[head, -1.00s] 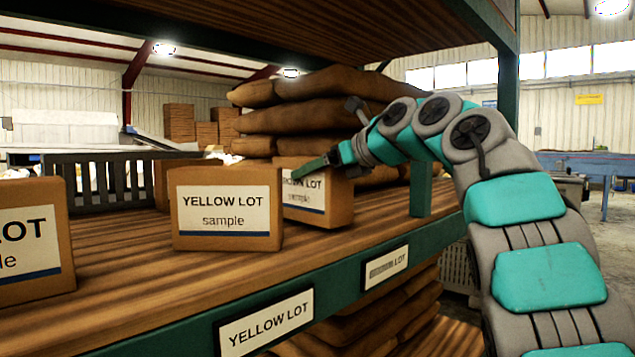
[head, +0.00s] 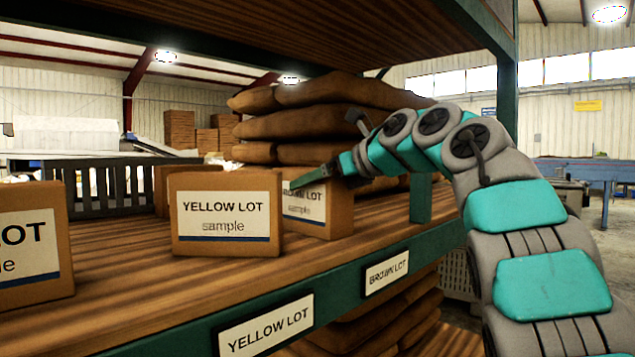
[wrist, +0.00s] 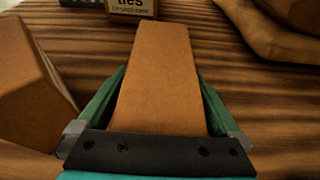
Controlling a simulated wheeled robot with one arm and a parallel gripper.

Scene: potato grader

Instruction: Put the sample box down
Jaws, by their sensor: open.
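The brown cardboard sample box (head: 330,212), labelled BROWN LOT, stands upright on the wooden shelf, just right of a YELLOW LOT sample box (head: 225,240). My gripper (head: 303,181) is at its top. In the wrist view, the open green fingers of my gripper (wrist: 162,85) lie on either side of the box (wrist: 155,65), with narrow gaps showing. The left part of the box's label is hidden behind the yellow-lot box and a finger. The box's base seems to rest on the shelf; its rear is hidden.
The yellow-lot box is close on the left in the wrist view (wrist: 32,90). Brown sacks (head: 310,122) are stacked behind. A small labelled box (wrist: 130,8) lies beyond the fingers. A green upright (head: 420,200) stands to the right. Shelf-edge tags (head: 386,273) read BROWN LOT and YELLOW LOT.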

